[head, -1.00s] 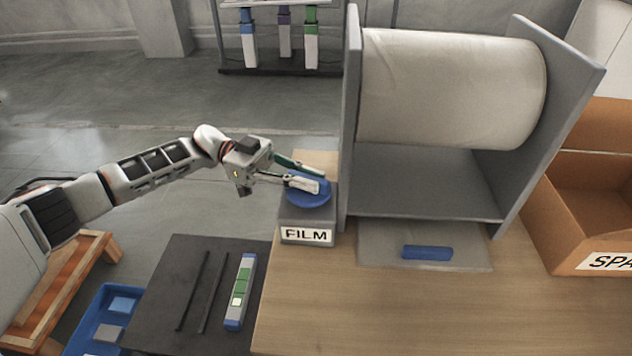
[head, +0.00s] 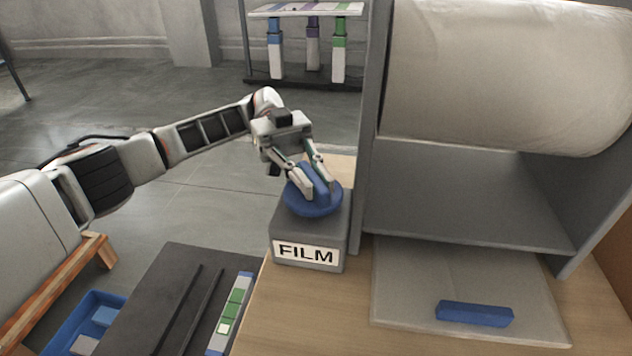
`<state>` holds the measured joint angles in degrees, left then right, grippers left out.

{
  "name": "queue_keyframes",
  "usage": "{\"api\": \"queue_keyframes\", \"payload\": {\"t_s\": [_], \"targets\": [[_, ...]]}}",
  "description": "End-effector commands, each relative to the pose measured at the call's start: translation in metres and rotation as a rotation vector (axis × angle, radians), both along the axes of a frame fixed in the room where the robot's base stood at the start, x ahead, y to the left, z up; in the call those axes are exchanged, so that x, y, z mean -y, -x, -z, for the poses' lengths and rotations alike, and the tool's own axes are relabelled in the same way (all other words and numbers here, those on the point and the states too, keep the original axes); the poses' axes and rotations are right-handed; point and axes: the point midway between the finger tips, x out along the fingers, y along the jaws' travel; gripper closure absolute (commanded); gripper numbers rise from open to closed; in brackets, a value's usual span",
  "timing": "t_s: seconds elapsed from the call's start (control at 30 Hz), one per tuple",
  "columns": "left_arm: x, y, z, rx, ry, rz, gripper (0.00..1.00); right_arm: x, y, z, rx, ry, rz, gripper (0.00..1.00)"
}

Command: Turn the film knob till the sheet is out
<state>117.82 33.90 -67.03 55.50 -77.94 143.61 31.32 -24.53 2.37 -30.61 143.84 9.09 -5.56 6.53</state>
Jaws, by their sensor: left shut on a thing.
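The blue film knob (head: 298,204) sits on top of a grey box labelled FILM (head: 306,251) at the wooden table's left end. My left gripper (head: 315,188) points down at the knob with its fingers on both sides of the raised grip, shut on it. The large pale film roll (head: 510,75) hangs between grey side panels (head: 378,120). A flat translucent sheet (head: 405,290) lies on the table in front of the roll, with a blue bar (head: 474,313) on it. My right gripper is not in view.
A dark mat (head: 160,300) with two thin rods and a grey-green strip (head: 231,312) lies left of the table. A blue bin (head: 85,318) is at lower left. A rack with several columns (head: 312,45) stands behind. Bare tabletop (head: 300,310) is front centre.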

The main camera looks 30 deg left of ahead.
Motion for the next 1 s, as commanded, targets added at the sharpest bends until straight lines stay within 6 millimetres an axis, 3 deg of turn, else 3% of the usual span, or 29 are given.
{"api": "queue_keyframes", "payload": {"t_s": [0.67, 0.7, 0.73, 1.0], "targets": [[0.0020, 0.0017, 0.0024, -0.002, -0.003, 0.045, 1.00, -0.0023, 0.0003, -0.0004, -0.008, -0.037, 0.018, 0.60], [0.0020, 0.0017, 0.0023, -0.002, -0.003, 0.045, 0.77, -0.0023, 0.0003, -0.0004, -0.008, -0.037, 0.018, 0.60], [0.0019, 0.0017, 0.0022, -0.002, -0.003, 0.045, 0.71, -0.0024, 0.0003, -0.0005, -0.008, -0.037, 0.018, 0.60], [0.0008, 0.0008, 0.0009, -0.001, -0.001, 0.041, 0.71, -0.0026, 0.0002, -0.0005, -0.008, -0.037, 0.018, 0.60]]}}
